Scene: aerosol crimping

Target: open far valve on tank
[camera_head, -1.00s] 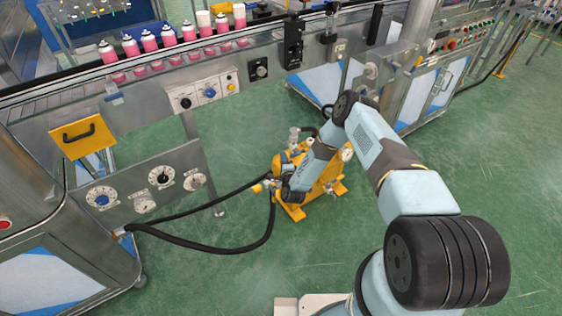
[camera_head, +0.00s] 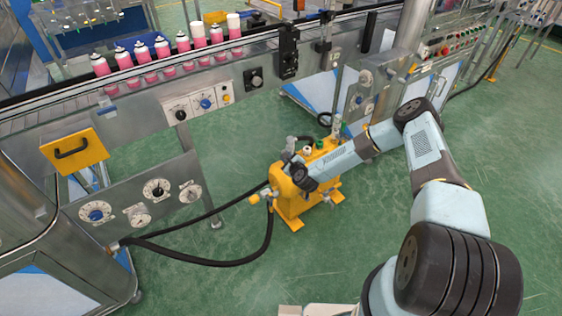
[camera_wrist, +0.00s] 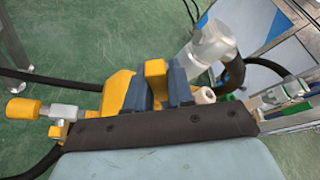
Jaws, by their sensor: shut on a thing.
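The yellow tank (camera_head: 287,207) stands on the green floor below the conveyor, with black hoses on its left. My gripper (camera_wrist: 158,90) is over the tank's top. Its two dark fingers are shut on a yellow block-like handle (camera_wrist: 155,72), which sticks up between them. The valve body under this handle is hidden by my gripper. Another valve with a yellow handle (camera_wrist: 22,108) and a silver body sticks out at the left in the wrist view; it also shows at the tank's left side in the head view (camera_head: 255,199). In the head view my wrist hides the fingertips.
A pale cylindrical fitting (camera_wrist: 210,48) with a black hose stands close right of my fingers. The conveyor frame (camera_head: 215,90) with several pink cans runs behind the tank. A dial panel (camera_head: 140,200) is at the left. Floor in front of the tank is clear.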

